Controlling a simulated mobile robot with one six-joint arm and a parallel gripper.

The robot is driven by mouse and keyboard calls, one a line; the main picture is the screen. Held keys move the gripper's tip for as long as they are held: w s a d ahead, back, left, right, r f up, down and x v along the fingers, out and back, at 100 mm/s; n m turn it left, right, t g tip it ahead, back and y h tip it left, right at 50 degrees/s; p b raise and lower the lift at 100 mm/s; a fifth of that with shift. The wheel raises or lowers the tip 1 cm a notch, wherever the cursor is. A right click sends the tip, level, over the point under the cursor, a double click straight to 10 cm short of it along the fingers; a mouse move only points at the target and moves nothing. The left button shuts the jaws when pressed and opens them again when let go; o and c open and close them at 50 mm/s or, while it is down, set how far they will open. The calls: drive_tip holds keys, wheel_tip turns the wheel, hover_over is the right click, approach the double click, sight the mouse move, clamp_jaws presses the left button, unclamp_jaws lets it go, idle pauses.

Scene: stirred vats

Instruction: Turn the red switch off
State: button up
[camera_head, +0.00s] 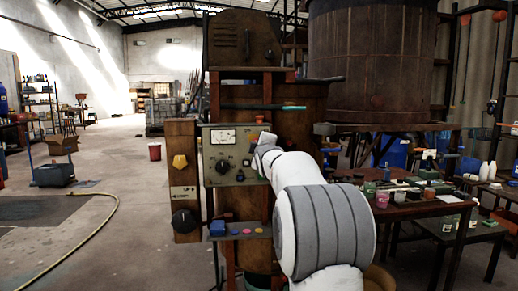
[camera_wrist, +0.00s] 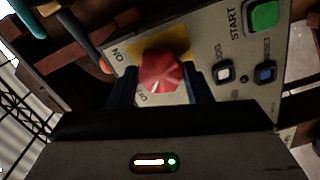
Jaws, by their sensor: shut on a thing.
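The red switch (camera_wrist: 160,73) is a faceted knob on a yellow plate on a grey panel (camera_wrist: 210,40), in the wrist view. ON and OFF are printed to its left; a small white mark on the knob is at its lower left, near OFF. I cannot tell its exact setting. My gripper (camera_wrist: 162,84) has one dark finger on each side of the knob and is shut on it. In the head view my gripper (camera_head: 262,150) is at the right side of the control panel (camera_head: 214,172), and my arm hides part of the panel there.
In the head view, a gauge (camera_head: 223,137) and a black dial (camera_head: 222,167) are left of my gripper. A cluttered table (camera_head: 428,206) stands right.

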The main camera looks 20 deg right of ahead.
drive_tip(key=o, duration=1)
drive_tip(key=b+v, duration=0.1)
drive_tip(key=v, duration=0.6)
drive_tip(key=shift+s, duration=0.4)
drive_tip(key=shift+a, duration=0.2)
drive_tip(key=s+a+f+m+g+y+p, duration=0.1)
drive_tip(key=s+a+f+m+g+p, duration=0.2)
drive_tip(key=s, duration=0.9)
drive_tip(key=s+a+f+m+g+y+p, duration=0.2)
drive_tip(key=s+a+f+m+g+p, duration=0.2)
drive_tip(key=s+a, duration=0.6)
drive_tip(key=s+a+f+m+g+y+p, duration=0.2)
drive_tip(key=s+a+f+m+g+p, duration=0.2)
drive_tip(key=s+p, duration=0.6)
drive_tip(key=s+a+f+g, duration=0.2)
drive_tip(key=s+g, duration=0.1)
drive_tip(key=s, duration=0.3)
drive_tip(key=shift+a+f+g, duration=0.15)
drive_tip(key=shift+a+g, duration=0.25)
